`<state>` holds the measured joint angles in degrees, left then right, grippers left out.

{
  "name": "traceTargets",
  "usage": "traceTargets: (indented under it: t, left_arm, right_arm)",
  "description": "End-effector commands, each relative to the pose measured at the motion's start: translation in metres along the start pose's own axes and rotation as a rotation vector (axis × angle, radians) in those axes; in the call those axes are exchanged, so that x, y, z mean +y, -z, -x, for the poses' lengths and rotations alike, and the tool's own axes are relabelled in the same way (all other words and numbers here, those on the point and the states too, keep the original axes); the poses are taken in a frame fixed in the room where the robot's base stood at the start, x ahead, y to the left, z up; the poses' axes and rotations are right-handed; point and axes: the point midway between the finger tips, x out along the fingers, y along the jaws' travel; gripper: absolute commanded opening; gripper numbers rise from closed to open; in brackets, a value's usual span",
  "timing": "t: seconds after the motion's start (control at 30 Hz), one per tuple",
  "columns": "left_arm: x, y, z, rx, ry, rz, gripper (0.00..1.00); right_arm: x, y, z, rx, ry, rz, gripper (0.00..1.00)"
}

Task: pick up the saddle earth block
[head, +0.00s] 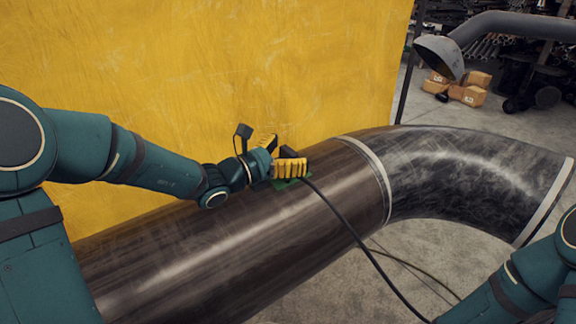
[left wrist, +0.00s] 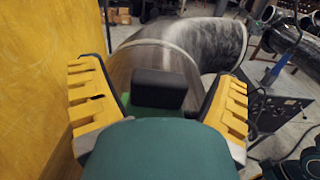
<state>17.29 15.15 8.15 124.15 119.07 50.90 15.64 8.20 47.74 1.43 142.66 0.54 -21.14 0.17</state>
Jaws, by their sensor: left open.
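The saddle earth block shows in the left wrist view as a dark block (left wrist: 158,90) on a green base (left wrist: 135,112), resting on top of the large dark pipe (head: 230,240). In the head view its green base (head: 290,183) shows beneath my left gripper (head: 284,160), and the rest is mostly hidden by the yellow fingers. In the left wrist view the fingers of my left gripper (left wrist: 158,98) stand wide apart, one on each side of the block, with gaps visible. A black cable (head: 345,225) runs from the block over the pipe. My right gripper is out of view.
A yellow curtain (head: 220,70) hangs close behind the pipe. A pipe elbow (head: 470,175) joins at a pale weld ring on the right. Cardboard boxes (head: 468,92) lie on the floor behind. A dark machine (left wrist: 272,110) stands at right in the left wrist view.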

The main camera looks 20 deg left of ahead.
Motion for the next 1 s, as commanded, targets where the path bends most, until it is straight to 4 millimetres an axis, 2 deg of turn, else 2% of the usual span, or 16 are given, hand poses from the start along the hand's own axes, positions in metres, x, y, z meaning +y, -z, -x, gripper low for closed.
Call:
traceTargets:
  t: [0.03,0.07,0.2,0.27,0.3,0.67,0.77,1.0]
  left_arm:
    - [0.000,0.000,0.000,0.000,0.000,0.000,0.89]
    - [0.000,0.000,0.000,0.000,0.000,0.000,0.85]
    - [0.000,0.000,0.000,0.000,0.000,0.000,0.35]
    - [0.000,0.000,0.000,0.000,0.000,0.000,0.14]
    - [0.000,0.000,0.000,0.000,0.000,0.000,0.09]
    - [0.000,-0.006,0.000,-0.004,0.000,-0.002,0.09]
    - [0.001,-0.019,0.000,-0.006,0.000,-0.005,0.09]
    - [0.002,-0.064,0.000,-0.008,0.001,-0.006,0.09]
  right_arm:
    - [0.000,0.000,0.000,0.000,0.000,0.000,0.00]
    - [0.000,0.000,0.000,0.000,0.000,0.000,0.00]
    - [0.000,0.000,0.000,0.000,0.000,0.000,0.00]
    - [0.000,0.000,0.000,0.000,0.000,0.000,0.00]
    - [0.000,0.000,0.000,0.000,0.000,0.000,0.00]
    - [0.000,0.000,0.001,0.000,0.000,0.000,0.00]
    - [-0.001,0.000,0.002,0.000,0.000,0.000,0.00]
    - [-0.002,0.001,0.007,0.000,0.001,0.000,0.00]
